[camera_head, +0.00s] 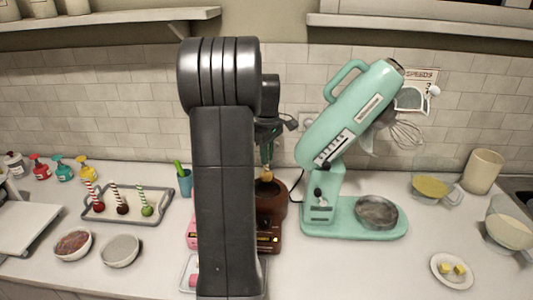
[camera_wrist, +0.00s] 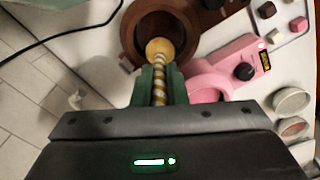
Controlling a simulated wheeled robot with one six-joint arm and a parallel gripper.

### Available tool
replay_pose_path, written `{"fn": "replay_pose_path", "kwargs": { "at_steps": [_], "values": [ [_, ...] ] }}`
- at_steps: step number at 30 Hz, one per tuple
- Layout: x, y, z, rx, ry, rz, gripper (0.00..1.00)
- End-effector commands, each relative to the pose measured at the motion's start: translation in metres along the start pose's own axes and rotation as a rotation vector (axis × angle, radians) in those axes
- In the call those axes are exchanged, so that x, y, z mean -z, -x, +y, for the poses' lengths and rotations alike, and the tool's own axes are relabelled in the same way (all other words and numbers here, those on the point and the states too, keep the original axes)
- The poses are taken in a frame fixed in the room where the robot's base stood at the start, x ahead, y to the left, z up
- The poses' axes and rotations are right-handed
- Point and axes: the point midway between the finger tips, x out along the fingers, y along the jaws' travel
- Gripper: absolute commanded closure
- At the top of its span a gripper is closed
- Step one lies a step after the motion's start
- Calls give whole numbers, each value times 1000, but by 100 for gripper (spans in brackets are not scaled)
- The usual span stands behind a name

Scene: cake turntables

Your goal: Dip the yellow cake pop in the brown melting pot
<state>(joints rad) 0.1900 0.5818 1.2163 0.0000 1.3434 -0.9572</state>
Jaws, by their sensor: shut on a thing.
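The yellow cake pop has a yellow-tan ball (camera_wrist: 158,50) on a gold-and-white striped stick (camera_wrist: 159,90). My gripper (camera_wrist: 159,82) is shut on the stick, with the ball sticking out beyond the fingertips. In the head view my gripper (camera_head: 267,152) points down, with the ball (camera_head: 267,175) below it. The brown melting pot (camera_head: 271,209) stands under the ball, and it also shows in the wrist view (camera_wrist: 128,42). My arm hides the pot's left side.
A pink melting pot (camera_wrist: 228,66) stands beside the brown one, mostly behind my arm in the head view. A mint stand mixer (camera_head: 345,130) is close on the right. A tray (camera_head: 158,213) with several cake pops is at left. A green-topped cup (camera_head: 186,184) stands near my arm.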

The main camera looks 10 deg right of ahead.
Motion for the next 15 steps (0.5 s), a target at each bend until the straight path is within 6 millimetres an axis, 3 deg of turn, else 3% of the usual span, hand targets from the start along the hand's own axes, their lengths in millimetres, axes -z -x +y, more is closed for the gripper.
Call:
{"fn": "replay_pose_path", "kwargs": {
  "at_steps": [1, 15],
  "values": [
    [0, -11, 0, 0, 0, 0, 100],
    [0, -61, 0, 2, 0, -1, 100]
  ]
}}
